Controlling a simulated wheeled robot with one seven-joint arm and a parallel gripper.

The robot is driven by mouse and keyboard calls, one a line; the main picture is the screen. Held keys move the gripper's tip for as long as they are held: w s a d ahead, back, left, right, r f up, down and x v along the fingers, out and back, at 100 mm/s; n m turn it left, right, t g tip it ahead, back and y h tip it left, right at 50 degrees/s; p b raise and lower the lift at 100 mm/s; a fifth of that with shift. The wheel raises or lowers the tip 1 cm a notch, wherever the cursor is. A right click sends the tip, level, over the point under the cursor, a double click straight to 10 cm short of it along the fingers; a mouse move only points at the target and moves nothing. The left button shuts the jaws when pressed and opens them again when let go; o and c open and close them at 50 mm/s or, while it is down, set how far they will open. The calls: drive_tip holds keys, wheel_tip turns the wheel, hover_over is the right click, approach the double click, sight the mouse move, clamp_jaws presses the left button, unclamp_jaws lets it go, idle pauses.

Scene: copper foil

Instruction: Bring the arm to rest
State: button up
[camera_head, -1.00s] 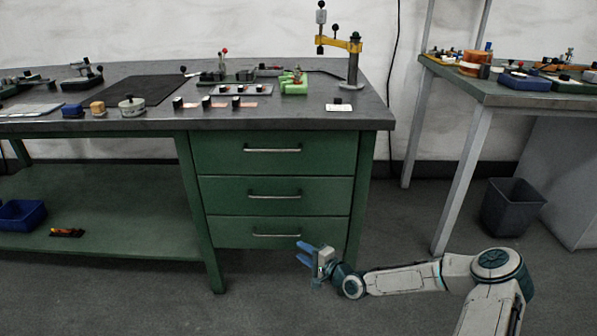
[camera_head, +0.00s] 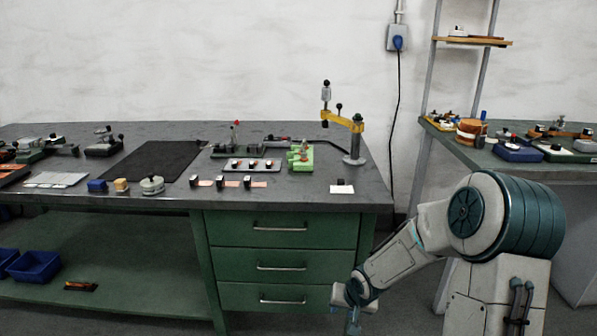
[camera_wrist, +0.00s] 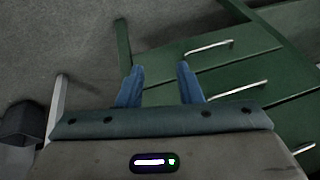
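My gripper (camera_wrist: 160,85) shows in the wrist view with its two blue fingers apart and nothing between them. In the head view my gripper (camera_head: 354,322) hangs low at the bottom edge, just right of the drawers, pointing down and partly cut off. My arm is bent, with its elbow raised at the right of the picture. The green drawer unit (camera_head: 278,243) with several silver handles stands to the left of my gripper. In the wrist view the drawers (camera_wrist: 225,65) lie beyond and to the right of the fingers.
A green workbench (camera_head: 330,198) carries small blocks, a black mat (camera_head: 155,160), a green fixture (camera_head: 300,158) and a yellow-armed stand (camera_head: 355,140). A second table (camera_head: 500,165) stands at the right. A dark bin (camera_wrist: 22,122) is at the left in the wrist view. Open floor (camera_wrist: 80,35) lies ahead of the fingers.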

drive_tip(key=s+d+r+p, duration=0.1)
drive_tip(key=s+r+p, duration=0.4)
drive_tip(key=s+r, duration=0.3)
drive_tip(key=s+d+r+n+g+h+p, duration=0.1)
drive_tip(key=s+r+p, duration=0.4)
drive_tip(key=r, duration=1.1)
drive_tip(key=s+d+r+h+p, duration=0.1)
drive_tip(key=s+r+p, duration=0.4)
drive_tip(key=s+r, duration=0.6)
drive_tip(key=shift+r+n+g, duration=0.3)
drive_tip(key=shift+r, duration=0.65)
